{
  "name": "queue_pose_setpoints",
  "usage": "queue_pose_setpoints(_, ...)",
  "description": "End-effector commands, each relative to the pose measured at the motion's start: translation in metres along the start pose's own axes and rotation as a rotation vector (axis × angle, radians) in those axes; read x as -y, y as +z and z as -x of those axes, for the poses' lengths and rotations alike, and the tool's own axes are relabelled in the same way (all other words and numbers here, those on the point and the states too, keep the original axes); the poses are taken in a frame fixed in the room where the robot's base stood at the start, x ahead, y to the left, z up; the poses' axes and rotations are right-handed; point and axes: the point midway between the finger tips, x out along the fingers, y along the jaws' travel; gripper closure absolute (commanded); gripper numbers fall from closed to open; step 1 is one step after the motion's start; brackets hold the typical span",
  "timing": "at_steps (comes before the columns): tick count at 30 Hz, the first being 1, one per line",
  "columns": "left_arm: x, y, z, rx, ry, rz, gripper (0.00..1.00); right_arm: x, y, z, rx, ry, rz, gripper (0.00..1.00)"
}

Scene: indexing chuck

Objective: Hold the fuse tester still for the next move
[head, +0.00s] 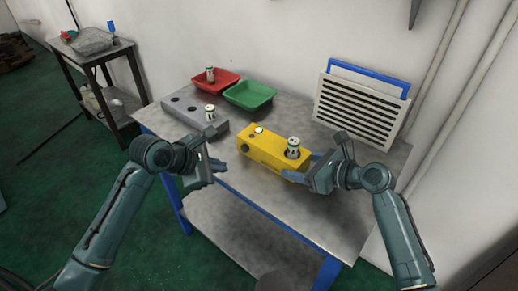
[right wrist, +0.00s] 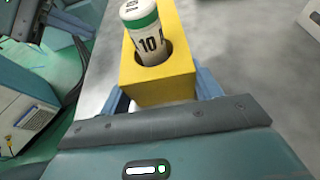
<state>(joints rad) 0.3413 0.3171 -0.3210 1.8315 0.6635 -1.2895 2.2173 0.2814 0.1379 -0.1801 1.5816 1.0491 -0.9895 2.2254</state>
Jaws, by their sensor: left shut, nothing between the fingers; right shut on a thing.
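The yellow fuse tester (head: 262,150) sits on the grey metal table. A white fuse with a green band (head: 293,148) stands in the hole at its right end. In the right wrist view this fuse (right wrist: 150,42) shows the number 10 and leans slightly in the hole of the yellow body (right wrist: 165,87). My right gripper (head: 301,171) is shut on the tester's right end, with one blue finger on either side in the right wrist view (right wrist: 165,95). My left gripper (head: 218,172) is shut and empty, left of the tester and apart from it, near the table's front edge.
A grey block (head: 185,113) with holes holds one fuse (head: 210,113). Behind it are a red tray (head: 222,86) with a fuse (head: 210,73) and an empty green tray (head: 250,95). A louvred panel (head: 358,108) leans on the wall. Bare tabletop lies behind the tester.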

Motion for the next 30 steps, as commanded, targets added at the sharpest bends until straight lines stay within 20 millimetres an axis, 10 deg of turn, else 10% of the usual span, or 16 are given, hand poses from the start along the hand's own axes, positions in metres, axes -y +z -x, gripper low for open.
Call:
queue_pose_setpoints(18, 0.0001, 0.0000, 0.0000, 0.000, 0.000, 0.000, 1.00, 0.0004, -0.0002, 0.0001, 0.000, -0.001, 0.000, 0.65)
queue_pose_setpoints(19, 0.0001, 0.0000, 0.0000, 0.000, 0.000, 0.000, 1.00, 0.0004, -0.0002, 0.0001, 0.000, -0.001, 0.000, 0.36)
queue_pose_setpoints(30, 0.0001, -0.0001, 0.0000, 0.000, 0.000, 0.000, 1.00, 0.0001, -0.0001, 0.0001, 0.000, 0.000, 0.000, 0.11)
